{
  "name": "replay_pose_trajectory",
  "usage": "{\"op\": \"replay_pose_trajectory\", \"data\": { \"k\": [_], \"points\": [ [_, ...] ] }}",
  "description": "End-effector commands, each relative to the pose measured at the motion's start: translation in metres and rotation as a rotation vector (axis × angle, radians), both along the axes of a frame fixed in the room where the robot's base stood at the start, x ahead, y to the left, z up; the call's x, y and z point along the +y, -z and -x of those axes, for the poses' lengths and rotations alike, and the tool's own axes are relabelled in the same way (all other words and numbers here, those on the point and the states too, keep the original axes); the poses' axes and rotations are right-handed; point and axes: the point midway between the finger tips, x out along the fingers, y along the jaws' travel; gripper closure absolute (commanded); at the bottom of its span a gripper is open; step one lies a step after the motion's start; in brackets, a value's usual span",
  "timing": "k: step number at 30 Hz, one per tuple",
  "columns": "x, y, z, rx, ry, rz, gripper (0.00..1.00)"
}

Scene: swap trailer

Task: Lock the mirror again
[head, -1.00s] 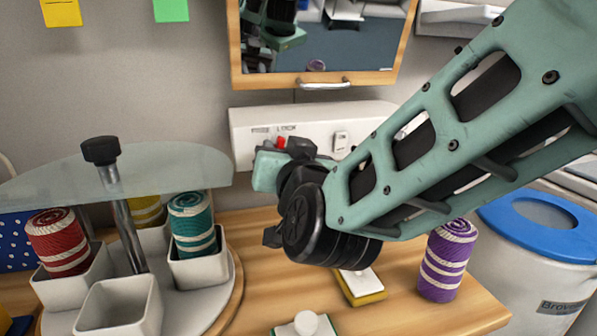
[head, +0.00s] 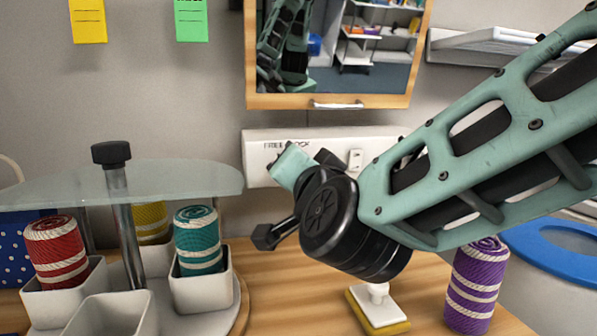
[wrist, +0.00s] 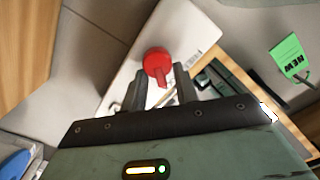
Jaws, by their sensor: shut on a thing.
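The mirror (head: 345,50) in its wooden frame hangs on the wall, with a metal handle (head: 337,104) on its lower edge. Below it is a white panel (head: 395,140) with a printed label, partly covered, of which FREE and part of LOCK show. In the wrist view a red knob (wrist: 157,62) with a short pointer sits on the white panel (wrist: 187,32). My gripper (wrist: 160,88) has its fingers on either side of the pointer and is shut on it. In the head view my gripper (head: 297,167) is tilted in front of the panel and hides the knob.
A turntable with bins of red (head: 57,250) and teal (head: 198,240) rolls stands left under a glass shelf (head: 120,182). A purple roll (head: 473,285) and a yellow-based block (head: 378,309) are on the bench, below my arm. A blue-lidded bin (head: 560,250) is at right.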

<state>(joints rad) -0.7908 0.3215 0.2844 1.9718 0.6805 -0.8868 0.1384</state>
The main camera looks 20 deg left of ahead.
Motion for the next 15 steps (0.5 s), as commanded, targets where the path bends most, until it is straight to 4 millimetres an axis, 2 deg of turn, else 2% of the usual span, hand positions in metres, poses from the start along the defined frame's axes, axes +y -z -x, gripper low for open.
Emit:
{"op": "replay_pose_trajectory", "data": {
  "k": [8,9,10,15],
  "points": [
    [0.0004,0.0023,0.0006,0.004,-0.002,0.003,0.93],
    [0.0004,0.0023,0.0006,0.004,-0.002,0.003,0.59],
    [0.0004,0.0022,0.0006,0.004,-0.002,0.003,0.51],
    [0.0003,0.0013,0.0004,0.002,-0.001,0.002,0.49]
  ]
}}
